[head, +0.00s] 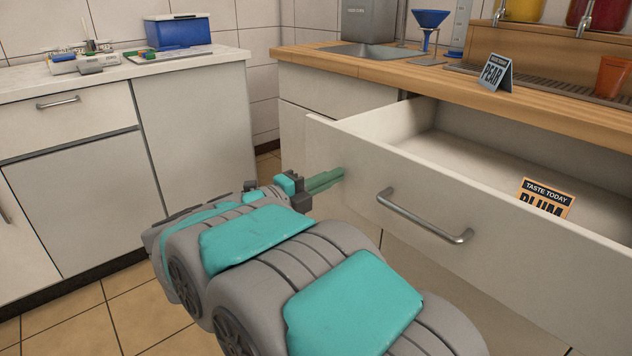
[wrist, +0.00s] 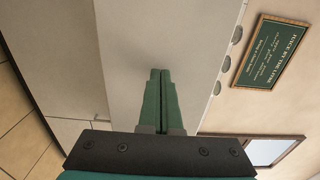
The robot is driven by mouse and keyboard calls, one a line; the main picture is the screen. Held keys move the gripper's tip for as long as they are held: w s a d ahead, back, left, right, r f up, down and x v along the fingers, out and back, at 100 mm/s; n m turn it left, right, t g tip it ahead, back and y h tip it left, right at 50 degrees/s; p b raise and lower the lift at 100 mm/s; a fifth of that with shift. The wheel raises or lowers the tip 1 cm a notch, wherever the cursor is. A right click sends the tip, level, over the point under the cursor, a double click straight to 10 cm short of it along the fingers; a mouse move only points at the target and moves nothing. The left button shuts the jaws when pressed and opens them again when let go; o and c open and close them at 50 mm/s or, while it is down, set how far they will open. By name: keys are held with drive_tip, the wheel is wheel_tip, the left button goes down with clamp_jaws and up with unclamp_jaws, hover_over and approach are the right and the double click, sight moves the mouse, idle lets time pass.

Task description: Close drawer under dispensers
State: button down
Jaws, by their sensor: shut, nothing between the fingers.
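The drawer (head: 500,257) under the counter is pulled open, its white front facing me. It has a metal bar handle (head: 424,216). Inside the drawer lies or leans an orange card reading "TASTE TODAY PLUM" (head: 545,198), partly hidden by the drawer front. My gripper (head: 342,174) is shut and empty, its green fingertips at the left part of the drawer front, left of the handle. In the wrist view, the closed fingers (wrist: 160,72) point at a pale flat panel; I cannot tell whether they touch it.
The wooden counter (head: 570,112) above carries a black "PEAR" sign (head: 494,73), an orange cup (head: 612,77), a blue funnel (head: 431,20) and dispensers with taps (head: 585,18). A second counter (head: 110,72) with a blue box (head: 178,32) stands left. Tiled floor (head: 110,318) is clear at lower left.

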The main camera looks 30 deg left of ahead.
drive_tip(key=shift+w+d, duration=0.1)
drive_tip(key=shift+w, duration=0.2)
drive_tip(key=x, duration=3.4)
drive_tip(key=shift+r, duration=0.15)
drive_tip(key=shift+w+d, duration=0.1)
drive_tip(key=shift+w, duration=0.45)
drive_tip(key=shift+r, duration=0.15)
drive_tip(key=shift+d, duration=0.1)
